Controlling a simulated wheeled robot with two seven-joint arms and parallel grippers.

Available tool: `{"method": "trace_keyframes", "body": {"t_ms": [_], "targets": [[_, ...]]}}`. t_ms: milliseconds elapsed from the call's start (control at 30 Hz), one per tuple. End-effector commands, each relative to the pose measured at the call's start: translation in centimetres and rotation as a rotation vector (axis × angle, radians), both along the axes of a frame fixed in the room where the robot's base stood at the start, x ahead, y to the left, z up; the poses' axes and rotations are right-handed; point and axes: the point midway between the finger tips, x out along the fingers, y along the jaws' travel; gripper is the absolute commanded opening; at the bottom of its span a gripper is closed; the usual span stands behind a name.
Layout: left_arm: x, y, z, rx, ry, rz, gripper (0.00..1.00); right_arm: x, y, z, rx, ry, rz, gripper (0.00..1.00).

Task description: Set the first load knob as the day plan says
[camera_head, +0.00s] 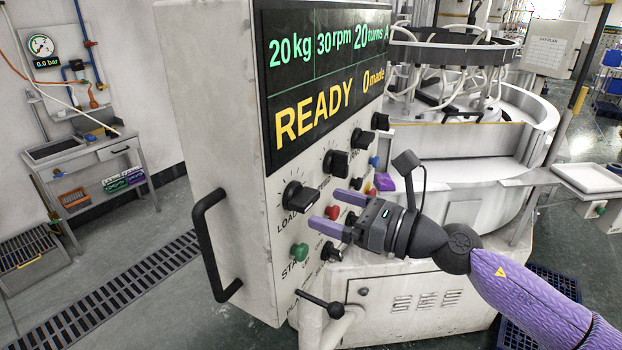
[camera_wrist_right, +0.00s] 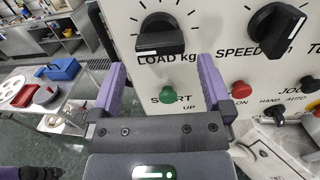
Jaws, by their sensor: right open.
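The load knob (camera_head: 299,196) is a black knob with a pale mark, at the left end of the knob row on the white control panel (camera_head: 215,110). In the right wrist view the load knob (camera_wrist_right: 160,36) sits above "LOAD kg", its bar nearly level and its mark at left. My right gripper (camera_head: 328,211) is open and empty, its purple fingers pointing at the panel just below and right of that knob. The display (camera_head: 325,75) reads 20 kg, 30 rpm, 20 turns, READY, 0 made. The day plan sheet (camera_head: 549,54) is too small to read.
The speed knob (camera_head: 336,162) and another black knob (camera_head: 362,138) follow along the row. A green start button (camera_head: 299,252) and a red button (camera_head: 333,212) sit close to my fingers. A black handle (camera_head: 209,245) sticks out from the panel's left edge.

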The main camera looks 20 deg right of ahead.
Motion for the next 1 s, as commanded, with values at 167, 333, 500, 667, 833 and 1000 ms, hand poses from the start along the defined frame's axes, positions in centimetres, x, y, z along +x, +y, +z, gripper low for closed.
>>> {"method": "trace_keyframes", "body": {"t_ms": [167, 333, 500, 667, 833, 1000], "targets": [[0.0, 0.1, 1.9, 0.002, 0.0, -0.002, 0.59, 2.3, 2.1, 0.3, 0.005, 0.001, -0.002, 1.0], [0.0, 0.2, 2.2, 0.003, 0.0, -0.002, 0.59, 3.2, 3.0, 0.0, 0.004, 0.003, -0.002, 1.0], [0.0, 0.2, 2.1, 0.003, 0.0, -0.003, 0.59, 3.3, 3.1, -0.1, 0.004, 0.003, -0.002, 1.0], [0.0, 0.2, 2.1, 0.003, 0.0, -0.003, 0.59, 3.3, 3.0, -0.1, 0.004, 0.003, -0.003, 0.83], [0.0, 0.2, 2.1, 0.003, 0.0, -0.003, 0.59, 3.2, 3.0, -0.1, 0.004, 0.004, -0.003, 0.47], [0.0, 0.2, 2.1, 0.003, 0.0, -0.003, 0.59, 3.2, 3.0, -0.1, 0.004, 0.004, -0.003, 0.18]]}}
